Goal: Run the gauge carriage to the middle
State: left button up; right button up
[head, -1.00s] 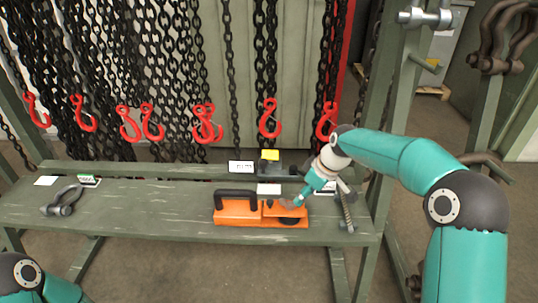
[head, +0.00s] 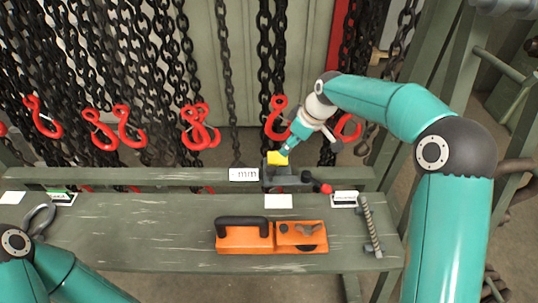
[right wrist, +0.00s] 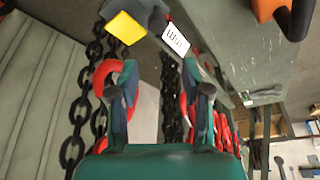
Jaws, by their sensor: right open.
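The gauge carriage, which I take to be the dark block (head: 275,182) with a yellow top (head: 277,158), sits at the back rail of the bench, right of the "mm" label (head: 244,174). A short rod with a red knob (head: 326,188) sticks out to its right. My right gripper (head: 287,148) is just above the yellow top; contact cannot be told in the head view. In the right wrist view its fingers (right wrist: 162,88) are open with nothing between them, and the yellow top (right wrist: 125,28) lies beyond the left fingertip. My left gripper is out of view.
An orange tool with a black handle (head: 255,240) lies on the green bench (head: 150,240). Chains with red hooks (head: 195,135) hang behind the rail, close to my right gripper.

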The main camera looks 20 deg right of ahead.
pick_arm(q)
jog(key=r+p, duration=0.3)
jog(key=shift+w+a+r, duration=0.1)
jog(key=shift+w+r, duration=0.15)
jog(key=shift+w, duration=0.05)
pick_arm(e)
send_near(272, 169)
jog(key=x, duration=0.9)
jog(key=shift+w+f, duration=0.25)
jog(key=shift+f, duration=0.1)
grip_shut()
